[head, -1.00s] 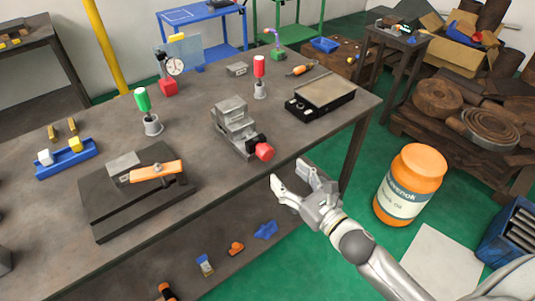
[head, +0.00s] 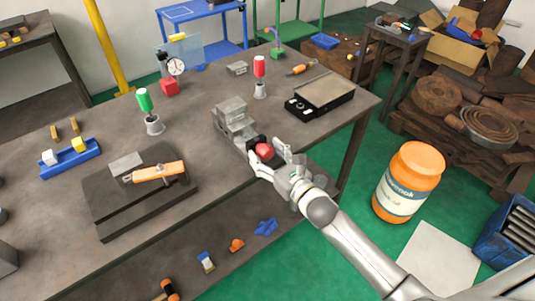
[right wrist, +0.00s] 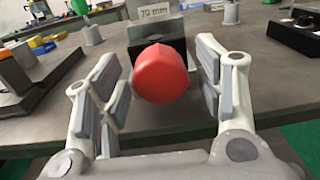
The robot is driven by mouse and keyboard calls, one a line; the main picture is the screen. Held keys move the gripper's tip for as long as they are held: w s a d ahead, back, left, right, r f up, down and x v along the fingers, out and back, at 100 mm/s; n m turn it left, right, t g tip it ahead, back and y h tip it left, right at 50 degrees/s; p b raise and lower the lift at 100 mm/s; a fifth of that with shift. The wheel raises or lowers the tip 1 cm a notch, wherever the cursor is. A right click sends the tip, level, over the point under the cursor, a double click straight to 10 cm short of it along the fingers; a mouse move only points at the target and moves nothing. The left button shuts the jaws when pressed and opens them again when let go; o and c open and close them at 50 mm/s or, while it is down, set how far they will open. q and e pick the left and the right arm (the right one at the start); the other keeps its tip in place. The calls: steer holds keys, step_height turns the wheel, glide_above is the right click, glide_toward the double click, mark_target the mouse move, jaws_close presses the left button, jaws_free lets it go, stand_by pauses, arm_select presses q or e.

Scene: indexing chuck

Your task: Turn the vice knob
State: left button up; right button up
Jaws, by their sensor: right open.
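The grey vice (head: 233,118) sits near the front edge of the workbench. Its red knob (head: 264,150) faces the front edge. In the right wrist view the red knob (right wrist: 161,74) is in the middle, with the dark vice body (right wrist: 160,30) behind it. My right gripper (head: 270,152) is open at the knob, with one finger on each side. My left gripper is not in view.
On the workbench (head: 200,185) a black plate with an orange-handled clamp (head: 158,172) lies left of the vice. A black tray-topped box (head: 320,97) stands to its right. Red (head: 260,67) and green (head: 144,100) handled tools stand upright behind. An orange jar (head: 410,180) stands right of the bench.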

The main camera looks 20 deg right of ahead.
steer(key=shift+c, duration=0.3)
steer(key=c, duration=1)
steer(key=shift+o, duration=0.2)
steer(key=shift+m, duration=0.3)
